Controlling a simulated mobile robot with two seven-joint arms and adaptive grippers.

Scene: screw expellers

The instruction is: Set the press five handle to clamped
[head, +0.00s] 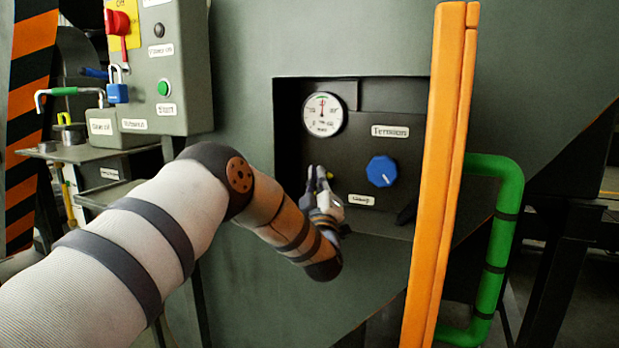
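The press's recessed dark panel (400,150) is in the middle of the head view, with a round gauge, a blue knob and labels. A small white label (361,200) sits low on it, its word too small to read surely. A dark lever-like part (406,214) shows at the recess's lower right; I cannot tell whether it is the handle. My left gripper (318,174) is inside the recess, below the gauge and left of the small label. Its fingers point up and hide what is behind them. I cannot tell whether they hold anything. My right gripper is out of view.
The gauge (323,113) and the blue "Tension" knob (381,171) are close above and right of my gripper. An orange upright bar (446,170) borders the recess on the right, with a green pipe (503,240) beyond. A grey control box (160,70) stands at upper left.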

